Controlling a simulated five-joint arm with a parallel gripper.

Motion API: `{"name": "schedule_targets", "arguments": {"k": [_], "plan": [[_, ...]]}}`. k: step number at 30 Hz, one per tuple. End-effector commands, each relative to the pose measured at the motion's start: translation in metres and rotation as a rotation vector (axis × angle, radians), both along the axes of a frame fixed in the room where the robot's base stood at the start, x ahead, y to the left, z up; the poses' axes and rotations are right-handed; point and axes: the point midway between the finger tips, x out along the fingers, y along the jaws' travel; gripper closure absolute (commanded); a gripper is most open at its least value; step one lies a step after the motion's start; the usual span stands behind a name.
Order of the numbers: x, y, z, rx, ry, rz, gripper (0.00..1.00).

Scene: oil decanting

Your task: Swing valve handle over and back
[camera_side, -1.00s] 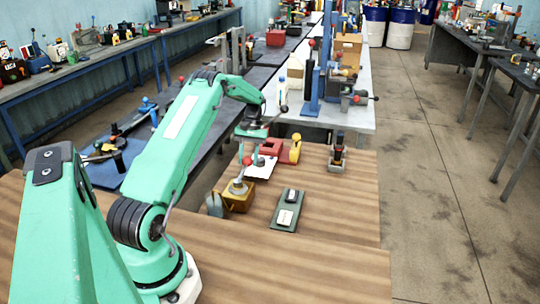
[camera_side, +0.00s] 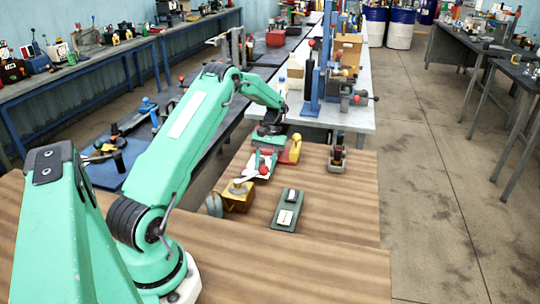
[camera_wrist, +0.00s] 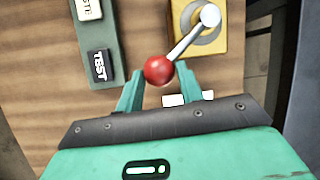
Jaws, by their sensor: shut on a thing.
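The valve is a yellow block (camera_side: 238,201) on the wooden table, with a pale metal lever (camera_side: 245,180) ending in a red ball knob (camera_side: 263,170). In the side view the lever leans right from the block toward my gripper (camera_side: 262,168). In the wrist view the yellow block (camera_wrist: 204,40) is at the top, and the lever (camera_wrist: 187,42) slants down left to the red knob (camera_wrist: 158,69). The green fingers of my gripper (camera_wrist: 160,78) are on either side of the knob and shut on it. The exact finger contact is partly hidden by the knob.
A dark green plate (camera_side: 285,222) with two switch blocks, one labelled TEST (camera_wrist: 100,65), lies right of the valve. A red-and-yellow item (camera_side: 293,150) is behind my gripper. A dark fixture (camera_side: 337,156) stands at the back right. The front of the table is clear.

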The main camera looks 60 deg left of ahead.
Motion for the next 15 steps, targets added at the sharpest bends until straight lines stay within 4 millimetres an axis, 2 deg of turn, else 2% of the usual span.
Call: {"name": "schedule_targets", "arguments": {"k": [1,3,15], "plan": [[-0.0038,-0.0083,-0.0064,-0.009,0.021,0.0,1.0],[-0.0043,-0.0116,-0.0068,-0.008,0.024,0.0,1.0],[-0.0056,-0.018,-0.0082,-0.004,0.025,0.002,1.0]]}}
